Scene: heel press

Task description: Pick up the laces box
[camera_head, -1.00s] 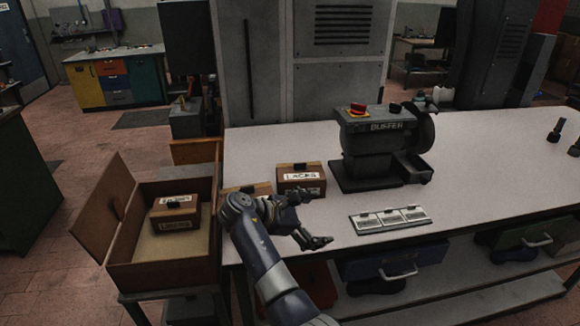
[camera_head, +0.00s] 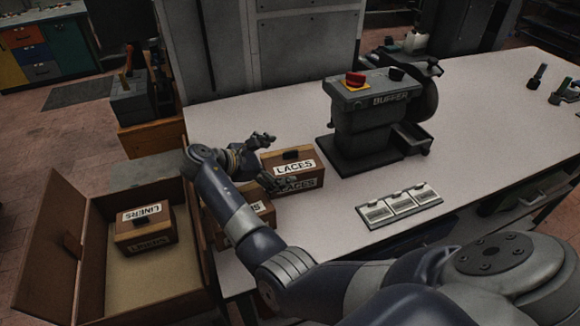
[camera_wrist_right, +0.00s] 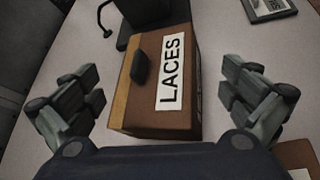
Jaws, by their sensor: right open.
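The laces box (camera_head: 300,178) is a brown box with a white LACES label and a dark knob on top, standing on the workbench left of the buffer. In the right wrist view the laces box (camera_wrist_right: 160,80) lies between the two spread fingers. My right gripper (camera_head: 272,160) is open at the left side of the box, with one finger beyond it and one in front. In the right wrist view my right gripper (camera_wrist_right: 160,100) has clear gaps on both sides of the box. My left gripper is not in view.
A second brown box (camera_head: 258,207) stands close to the laces box, partly hidden by my arm. The buffer (camera_head: 365,120) stands just to the right. Labelled cards (camera_head: 400,205) lie in front. An open crate (camera_head: 150,275) with a LINERS box (camera_head: 145,228) is at the left.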

